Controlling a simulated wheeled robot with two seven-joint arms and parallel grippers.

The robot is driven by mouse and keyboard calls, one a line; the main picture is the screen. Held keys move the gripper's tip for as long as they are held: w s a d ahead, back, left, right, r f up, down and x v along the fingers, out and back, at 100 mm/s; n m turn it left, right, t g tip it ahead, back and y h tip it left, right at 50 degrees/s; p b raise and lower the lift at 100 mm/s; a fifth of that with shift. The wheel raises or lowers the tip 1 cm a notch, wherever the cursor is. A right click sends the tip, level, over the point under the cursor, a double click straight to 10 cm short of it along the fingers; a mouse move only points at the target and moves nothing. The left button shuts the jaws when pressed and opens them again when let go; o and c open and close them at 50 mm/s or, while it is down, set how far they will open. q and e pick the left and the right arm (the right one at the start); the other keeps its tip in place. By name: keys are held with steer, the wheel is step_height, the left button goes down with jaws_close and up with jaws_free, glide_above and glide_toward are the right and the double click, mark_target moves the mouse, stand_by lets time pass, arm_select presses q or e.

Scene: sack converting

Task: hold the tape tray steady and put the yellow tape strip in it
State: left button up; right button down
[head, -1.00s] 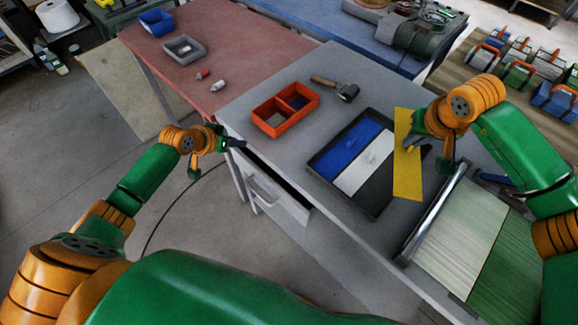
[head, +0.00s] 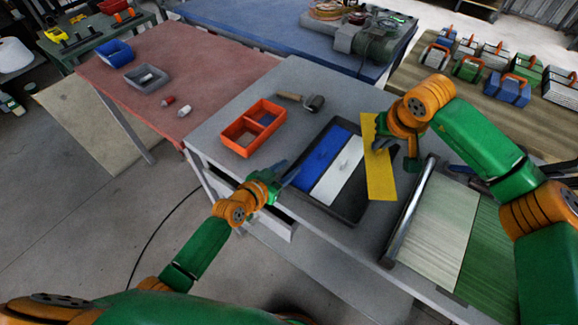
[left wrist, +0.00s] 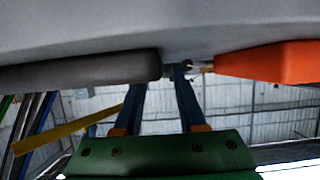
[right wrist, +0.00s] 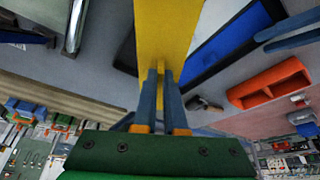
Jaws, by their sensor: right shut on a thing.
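The dark tape tray (head: 345,217) lies on the grey bench with a blue strip (head: 325,146) and a white strip (head: 338,170) in it; its right part is dark and partly hidden. My right gripper (head: 379,143) is shut on the yellow tape strip (head: 379,180) and holds it over the tray's right side. The strip also shows between the fingers in the right wrist view (right wrist: 165,30). My left gripper (head: 289,176) is at the tray's left edge. In the left wrist view its fingers (left wrist: 160,85) are apart, with the tray's end (left wrist: 90,68) just beyond them; contact is unclear.
An orange divided bin (head: 252,127) and a mallet (head: 303,101) stand behind the tray. A metal bar and striped sheets (head: 445,225) lie to the right. A red table (head: 190,70) with blue and grey bins is at the left back.

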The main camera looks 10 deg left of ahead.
arm_select(q)
steer(key=shift+x, duration=1.2)
jaws_close()
stand_by(1.5)
